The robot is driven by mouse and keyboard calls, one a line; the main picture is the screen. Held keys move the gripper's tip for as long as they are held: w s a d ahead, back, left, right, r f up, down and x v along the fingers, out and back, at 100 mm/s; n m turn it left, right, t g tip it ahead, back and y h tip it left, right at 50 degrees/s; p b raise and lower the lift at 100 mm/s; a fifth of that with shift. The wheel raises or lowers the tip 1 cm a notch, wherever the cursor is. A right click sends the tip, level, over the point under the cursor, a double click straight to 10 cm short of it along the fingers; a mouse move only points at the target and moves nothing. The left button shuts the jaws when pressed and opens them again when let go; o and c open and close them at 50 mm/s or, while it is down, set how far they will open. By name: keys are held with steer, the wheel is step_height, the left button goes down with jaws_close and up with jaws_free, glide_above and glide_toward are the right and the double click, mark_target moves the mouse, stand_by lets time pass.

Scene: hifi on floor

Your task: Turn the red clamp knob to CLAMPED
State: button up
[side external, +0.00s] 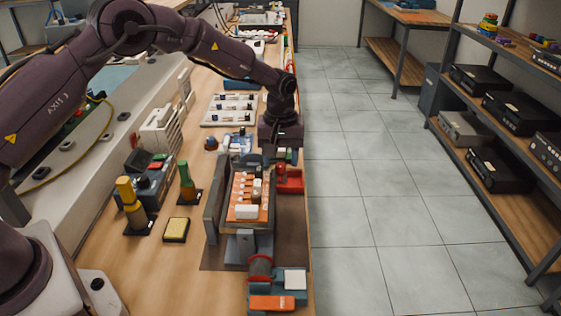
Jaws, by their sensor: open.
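A red round knob (261,266) sits at the near end of a grey fixture (213,208), beside a blue-grey block. I take it for the clamp knob; its markings are too small to read. An orange board (240,208) with white and dark parts lies in the fixture. My gripper (283,155) is at the far end of the fixture, well away from the round knob. It points down, open, with its fingers small and partly hidden. A smaller red upright piece and red block (291,184) are just below and beside it.
An orange block (272,303) and a white block (295,279) are at the bench's near end. A yellow-topped pad (176,230), a green post (185,180) and a yellow post (130,200) stand left of the fixture. The bench edge drops to the tiled floor at right.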

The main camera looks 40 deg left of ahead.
steer(key=shift+f, duration=0.8)
steer(key=c, duration=0.9)
steer(key=shift+c, duration=0.2)
